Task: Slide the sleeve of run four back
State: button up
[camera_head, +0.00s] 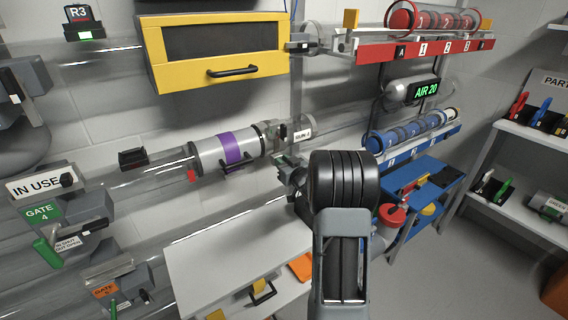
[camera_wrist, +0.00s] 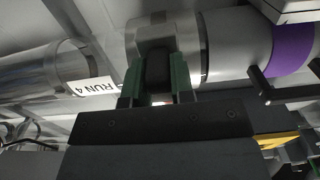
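The sleeve of run four is a grey cylinder (camera_head: 212,155) with a purple band and a black bar handle (camera_head: 231,163), on a clear tube in the head view. It also shows at the upper right of the wrist view (camera_wrist: 233,43). The RUN 4 label (camera_wrist: 94,87) hangs on the tube left of my gripper. My gripper (camera_wrist: 157,84) is at the sleeve's right-hand collar (camera_head: 273,134), with green fingers either side of a dark upright piece (camera_wrist: 158,68) on it. The fingers look close to this piece; contact is unclear. My arm hides part of the head view.
A yellow-framed box (camera_head: 216,50) hangs above the sleeve. A grey bench (camera_head: 215,262) lies below. The GATE 4 block (camera_head: 62,225) with its green handle stands at the left. A red rack (camera_head: 425,48) and a blue rack (camera_head: 415,140) are at the right.

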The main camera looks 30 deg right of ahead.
jog(key=o, duration=0.4)
jog(key=shift+d, duration=0.25)
jog(key=shift+o, duration=0.2)
jog(key=shift+a, duration=0.1)
jog(key=s, duration=1.3)
jog(key=shift+s+p, duration=0.4)
jog(key=shift+p, duration=0.05)
